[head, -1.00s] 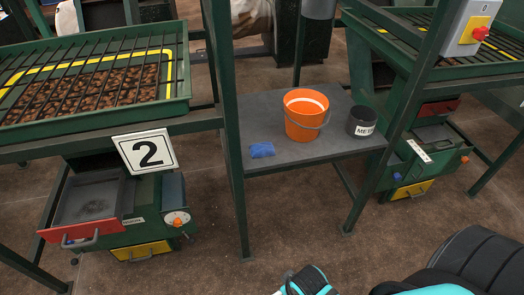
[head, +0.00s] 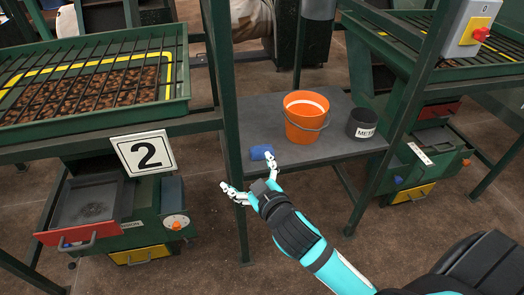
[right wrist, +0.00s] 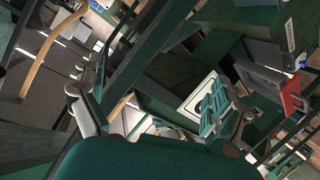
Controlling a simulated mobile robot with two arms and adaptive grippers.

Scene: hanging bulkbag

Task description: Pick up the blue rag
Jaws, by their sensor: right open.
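The blue rag (head: 262,152) lies folded near the front left corner of the grey table (head: 330,150), left of the orange bucket. My right gripper (head: 248,174) is open and empty, with its fingers spread. In the head view one fingertip shows just below the rag's right part; the other is lower and left, in front of the green post. I cannot tell whether the fingertip touches the rag. The right wrist view shows the spread fingers (right wrist: 150,105), with no rag that I can make out. My left gripper is out of view.
The orange bucket (head: 306,117) and a dark pot (head: 362,122) with a "METAL"-like label stand on the table. A green post (head: 228,90) rises at the table's left edge. A sign "2" (head: 144,153) hangs at left above an open red-fronted drawer (head: 78,234).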

